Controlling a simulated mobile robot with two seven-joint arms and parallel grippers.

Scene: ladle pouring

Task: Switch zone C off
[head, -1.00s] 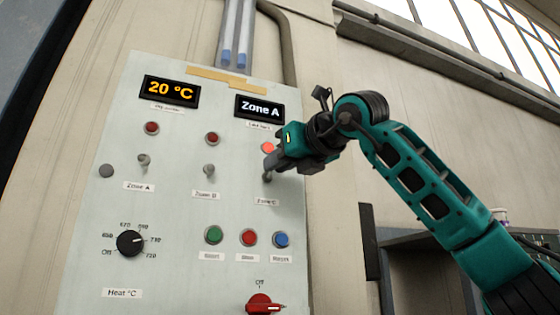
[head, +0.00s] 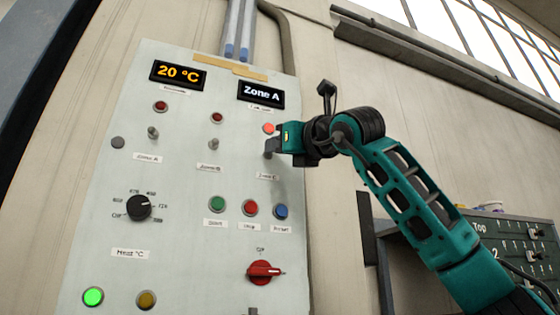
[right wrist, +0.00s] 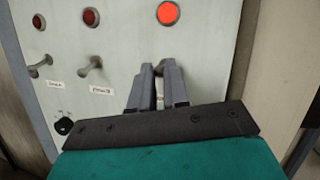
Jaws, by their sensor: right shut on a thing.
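The zone C switch is a small lever at the right of the panel's switch row, above its label (head: 268,177). My right gripper (head: 270,149) is shut on that lever, and its fingers hide most of it in the head view. In the right wrist view my two grey fingers (right wrist: 158,78) close around the lever, whose tilt I cannot tell. The zone C lamp (head: 268,128) just above glows bright red; it also shows in the right wrist view (right wrist: 168,13). My left gripper is not in view.
The zone A switch (head: 153,132) and zone B switch (head: 213,143) stand to the left under dark red lamps. Green, red and blue buttons (head: 250,207) sit below, with a red rotary switch (head: 262,271) and a black heat knob (head: 139,207). The display (head: 261,94) reads "Zone A".

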